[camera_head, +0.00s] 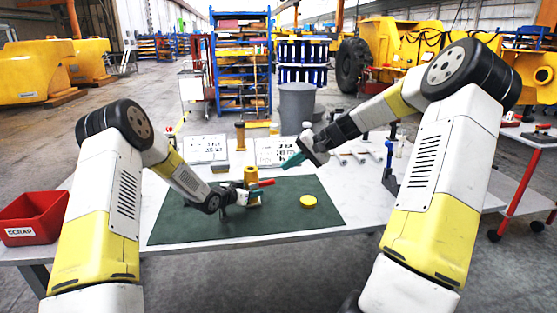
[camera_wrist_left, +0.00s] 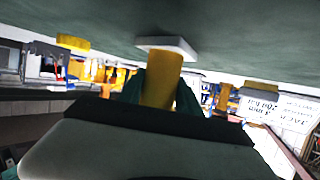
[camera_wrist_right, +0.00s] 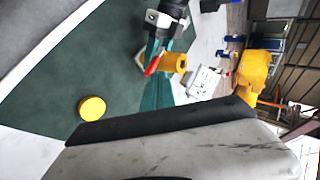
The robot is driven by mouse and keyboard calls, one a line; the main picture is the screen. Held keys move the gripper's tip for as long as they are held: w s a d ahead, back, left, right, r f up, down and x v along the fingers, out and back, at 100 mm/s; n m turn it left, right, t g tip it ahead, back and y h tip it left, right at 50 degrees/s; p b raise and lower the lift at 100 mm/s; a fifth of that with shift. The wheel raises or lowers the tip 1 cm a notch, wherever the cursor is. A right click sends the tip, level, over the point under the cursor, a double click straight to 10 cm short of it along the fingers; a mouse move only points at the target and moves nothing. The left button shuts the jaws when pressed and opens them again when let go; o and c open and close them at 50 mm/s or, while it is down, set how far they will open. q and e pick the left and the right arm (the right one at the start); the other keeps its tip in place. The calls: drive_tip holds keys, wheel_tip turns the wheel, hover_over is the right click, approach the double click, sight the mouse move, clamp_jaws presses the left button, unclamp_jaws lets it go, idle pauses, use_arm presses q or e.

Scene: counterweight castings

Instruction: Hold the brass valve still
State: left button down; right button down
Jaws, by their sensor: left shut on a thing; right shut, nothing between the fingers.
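The brass valve (camera_head: 251,174) stands upright on the green mat (camera_head: 185,225), with a red lever (camera_head: 266,182) pointing right. My left gripper (camera_head: 238,194) is shut on its body. In the left wrist view the brass body (camera_wrist_left: 161,80) sits between the teal fingers, with a pale base plate (camera_wrist_left: 168,44) beyond it. My right gripper (camera_head: 293,160) is shut and empty, above the mat's back right, apart from the valve. In the right wrist view the valve (camera_wrist_right: 174,62) and red lever (camera_wrist_right: 152,66) show beside the right fingers (camera_wrist_right: 156,85).
A yellow disc (camera_head: 308,201) lies on the mat right of the valve. Two white signs (camera_head: 206,148) and a brass piece (camera_head: 240,136) stand at the back. Several rods (camera_head: 362,156) and a blue stand (camera_head: 389,172) are at right. A red scrap bin (camera_head: 33,219) is at left.

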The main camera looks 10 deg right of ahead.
use_arm(q)
drive_tip(key=shift+f, duration=0.2)
use_arm(e)
drive_tip(key=shift+a, duration=0.1)
drive_tip(key=a+n+g+h, duration=0.3)
drive_tip(key=a, duration=0.3)
wheel_tip(320, 180, up, 8)
drive_tip(key=w+a+n+t+h, duration=0.1)
drive_tip(key=w+a+h, duration=0.1)
drive_tip(key=h, duration=0.4)
hover_over(262, 184)
drive_tip(key=d, duration=0.2)
wheel_tip(262, 184, down, 12)
drive_tip(key=shift+a+f, duration=0.1)
drive_tip(key=shift+f, duration=0.6)
